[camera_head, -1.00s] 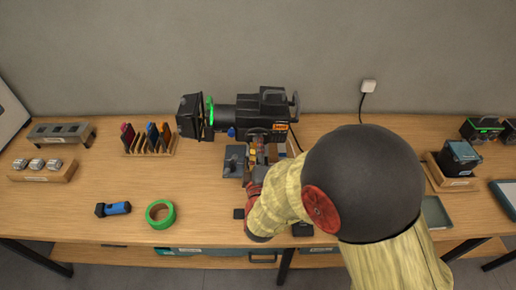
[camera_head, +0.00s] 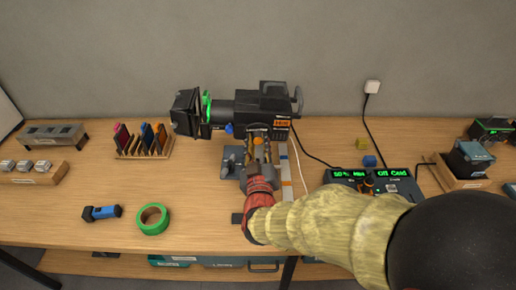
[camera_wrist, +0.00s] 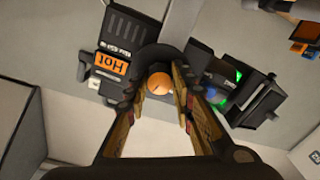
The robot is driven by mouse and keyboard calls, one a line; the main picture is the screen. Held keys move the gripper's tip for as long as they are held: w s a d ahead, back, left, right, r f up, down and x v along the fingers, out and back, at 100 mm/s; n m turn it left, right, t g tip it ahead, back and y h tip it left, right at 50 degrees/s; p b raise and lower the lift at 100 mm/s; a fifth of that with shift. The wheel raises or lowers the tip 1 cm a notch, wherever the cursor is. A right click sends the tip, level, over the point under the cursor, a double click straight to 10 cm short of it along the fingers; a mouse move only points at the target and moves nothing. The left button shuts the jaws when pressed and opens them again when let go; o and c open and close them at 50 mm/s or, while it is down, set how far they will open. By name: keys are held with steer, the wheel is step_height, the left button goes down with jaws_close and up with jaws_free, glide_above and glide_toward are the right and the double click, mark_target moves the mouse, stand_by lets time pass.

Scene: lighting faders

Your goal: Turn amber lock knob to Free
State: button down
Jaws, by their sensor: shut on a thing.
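The amber lock knob (camera_wrist: 159,84) is round and orange in the wrist view, between the fingertips of my gripper (camera_wrist: 163,82). The fingers are shut on its sides. A dark curved yoke arches just behind it. The black stage lamp (camera_head: 236,112) stands at the back of the table, with an orange label on its right end; that label reads "Hot" in the wrist view (camera_wrist: 113,63). In the head view my gripper (camera_head: 259,147) reaches the lamp's underside and covers the knob. No Free marking or pointer is legible.
A black fader console (camera_head: 362,178) with green displays stands right of my gripper, partly behind my arm. A yellow block (camera_head: 362,144) and a blue block (camera_head: 369,161) lie behind it. Green tape (camera_head: 153,219) and a blue torch (camera_head: 102,213) lie at front left, with clear table around them.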

steer(key=shift+f+m+b, duration=0.2)
steer(key=shift+m+b, duration=1.45)
steer(key=shift+m, duration=0.55)
steer(key=c, duration=1.5)
jaws_free()
steer(key=shift+r, duration=0.15)
steer(key=s, duration=1.2)
